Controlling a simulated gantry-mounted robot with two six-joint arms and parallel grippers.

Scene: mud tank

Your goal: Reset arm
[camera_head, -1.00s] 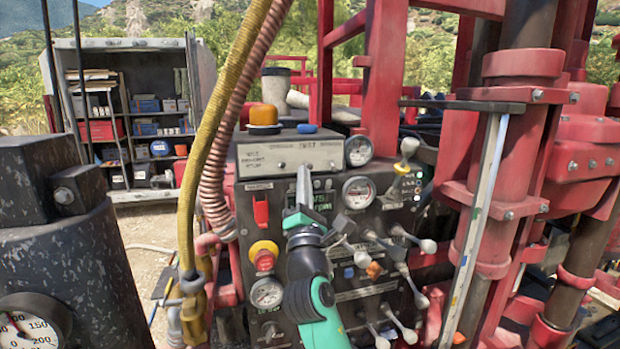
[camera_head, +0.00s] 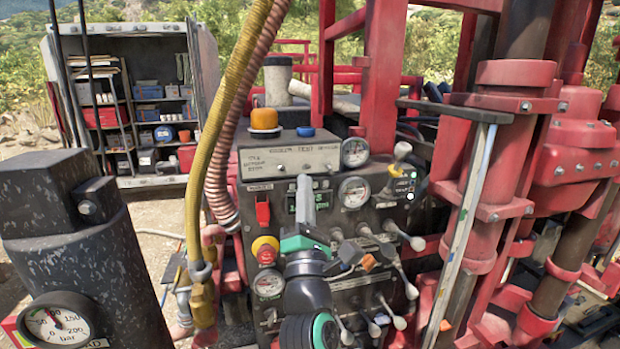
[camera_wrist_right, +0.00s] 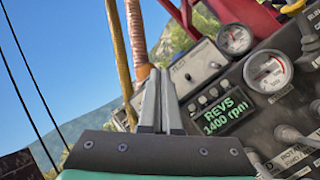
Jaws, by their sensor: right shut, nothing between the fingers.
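My right gripper (camera_head: 305,190) is shut and empty in front of the control panel (camera_head: 285,158). In the head view its grey fingers point up beside the small green display, and my black and green wrist covers the lower middle of the panel. In the right wrist view the two fingers (camera_wrist_right: 160,100) lie side by side, just left of the display (camera_wrist_right: 226,112) that reads "REVS 1400 rpm". I cannot tell whether the fingertips touch the panel. A red switch (camera_head: 263,212) and a yellow-collared red button (camera_head: 265,252) are left of the gripper. My left gripper is not in view.
Several levers with pale knobs (camera_head: 417,243) stick out right of my wrist. A yellow hose (camera_head: 203,180) and a ribbed hose (camera_head: 217,170) hang at the left. A black cylinder with a gauge (camera_head: 55,322) stands front left. Red machinery (camera_head: 515,130) fills the right. A shelf cabinet (camera_head: 207,55) stands behind.

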